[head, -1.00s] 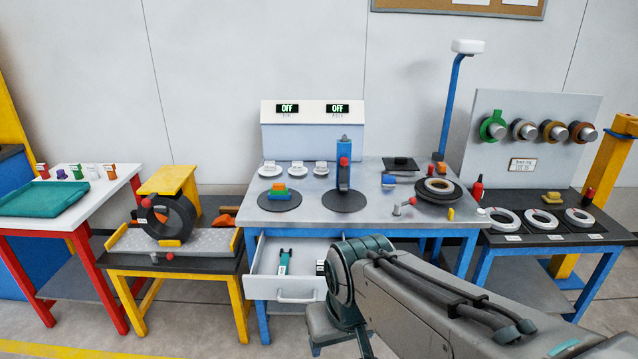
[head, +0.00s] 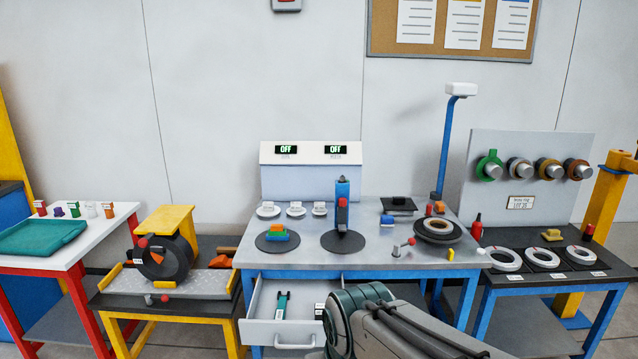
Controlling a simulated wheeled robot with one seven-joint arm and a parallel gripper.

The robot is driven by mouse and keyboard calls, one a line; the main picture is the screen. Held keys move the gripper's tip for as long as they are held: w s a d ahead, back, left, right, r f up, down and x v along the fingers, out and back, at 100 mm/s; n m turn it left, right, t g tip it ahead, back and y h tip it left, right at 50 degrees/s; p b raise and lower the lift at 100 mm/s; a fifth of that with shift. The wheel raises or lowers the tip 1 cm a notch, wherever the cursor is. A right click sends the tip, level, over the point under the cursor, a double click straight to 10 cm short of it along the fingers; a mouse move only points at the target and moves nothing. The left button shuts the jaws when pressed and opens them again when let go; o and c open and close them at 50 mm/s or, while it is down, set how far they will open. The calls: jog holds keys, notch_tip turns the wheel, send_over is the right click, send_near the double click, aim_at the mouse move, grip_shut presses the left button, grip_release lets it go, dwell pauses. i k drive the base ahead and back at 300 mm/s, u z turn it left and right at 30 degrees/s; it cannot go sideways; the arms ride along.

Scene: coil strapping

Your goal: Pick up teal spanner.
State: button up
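The teal spanner (head: 282,305) lies in the open drawer (head: 262,328) under the middle workbench, in its left part, with its forked end toward the back. A small dark item with a white label (head: 320,311) sits at the drawer's right side, partly hidden by my arm. My arm comes in from the lower right, and its rounded wrist part is just right of the drawer. My gripper is below the picture's lower edge, so its fingers do not show.
The workbench (head: 385,262) above the drawer holds a blue tool (head: 342,205) on a dark disc, stacked coloured blocks (head: 278,234) and a dark coil (head: 438,230). A yellow stand (head: 170,220) with a black coil is at left. A ring table (head: 530,285) is at right.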

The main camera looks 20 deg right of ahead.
aim_at(280, 312)
jog(key=u, duration=0.05)
jog(key=i, duration=1.25)
jog(key=u, duration=0.5)
